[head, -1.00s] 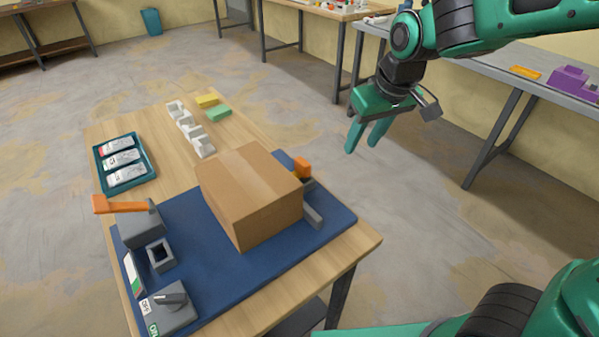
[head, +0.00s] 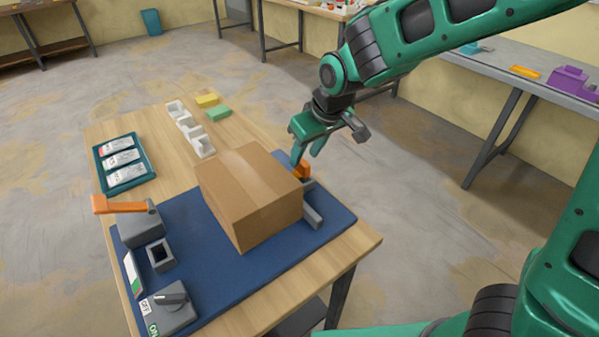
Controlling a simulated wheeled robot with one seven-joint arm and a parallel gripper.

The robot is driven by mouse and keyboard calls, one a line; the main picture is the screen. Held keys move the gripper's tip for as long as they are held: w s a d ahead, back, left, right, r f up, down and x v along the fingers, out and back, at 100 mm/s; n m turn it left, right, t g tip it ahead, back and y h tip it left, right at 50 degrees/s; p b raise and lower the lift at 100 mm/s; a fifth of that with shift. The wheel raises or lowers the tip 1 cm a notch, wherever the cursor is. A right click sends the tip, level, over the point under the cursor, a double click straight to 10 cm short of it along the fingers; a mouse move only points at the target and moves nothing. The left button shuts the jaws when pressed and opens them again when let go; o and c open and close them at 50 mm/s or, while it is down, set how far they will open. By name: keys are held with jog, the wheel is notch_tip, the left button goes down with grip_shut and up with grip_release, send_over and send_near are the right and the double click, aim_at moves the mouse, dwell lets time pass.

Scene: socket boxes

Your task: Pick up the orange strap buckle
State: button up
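A small orange piece (head: 302,170), which looks like the strap buckle, shows at the right back edge of the blue mat (head: 215,280), just behind the cardboard box (head: 252,195). The box hides part of it. My gripper (head: 307,155) points down close above and behind the orange piece, from this view. Its green fingers are apart with nothing seen between them. I cannot tell whether a finger touches the piece.
A grey bar (head: 314,210) lies right of the box. A grey block with an orange lever (head: 120,206), a grey square socket (head: 160,254) and a rotary switch (head: 172,300) stand left. A teal tray (head: 146,177), white holders (head: 190,128) and yellow (head: 207,100) and green (head: 218,112) blocks lie behind.

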aim_at(303, 161)
jog(key=shift+s+x, duration=0.2)
jog(key=shift+x, duration=2)
jog(key=shift+f, duration=0.1)
grip_shut()
